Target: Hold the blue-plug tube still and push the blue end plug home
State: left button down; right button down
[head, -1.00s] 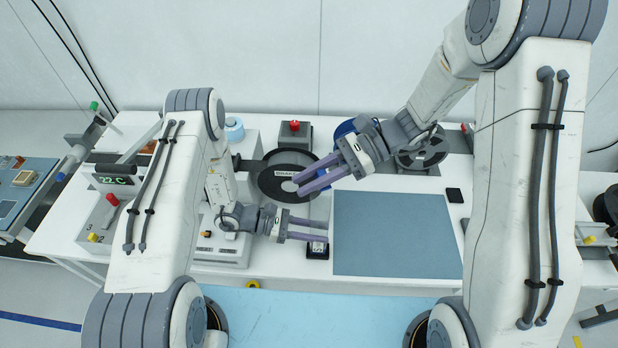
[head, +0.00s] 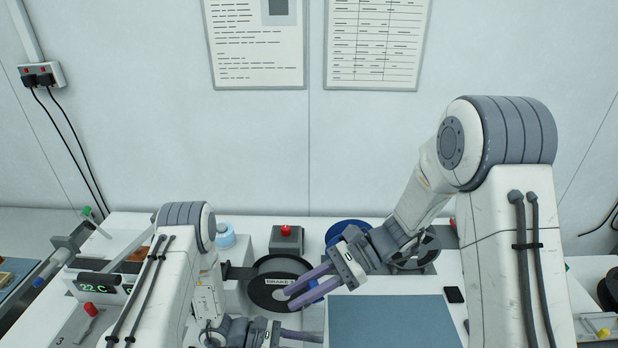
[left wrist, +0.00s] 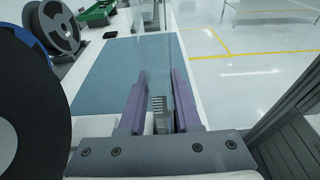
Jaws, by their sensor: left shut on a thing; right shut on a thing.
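My right gripper (head: 306,291) is over the left part of the bench in the head view. A small blue piece, the blue end plug (head: 315,288), shows at its purple fingers, and the gripper is shut on it. My left gripper (head: 308,338) is below it at the picture's bottom edge, partly cut off. In the left wrist view, its purple fingers (left wrist: 160,110) are shut on a clear tube (left wrist: 150,60) with a grey ribbed part inside. The tube runs up and away from the fingers. How far the plug sits in the tube cannot be seen.
A dark reel labelled BRAKE (head: 268,296) lies close behind the grippers. A red-button box (head: 287,241), a blue reel (head: 345,229) and a blue-grey mat (head: 395,322) are around. A black phone-like slab (head: 454,295) lies right of the mat. The mat is clear.

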pick_arm(q)
jog(key=c, duration=0.5)
grip_release()
jog(key=shift+a, duration=0.1)
jog(key=v, duration=1.1)
jog(key=shift+a+r, duration=0.1)
jog(key=shift+a, duration=0.25)
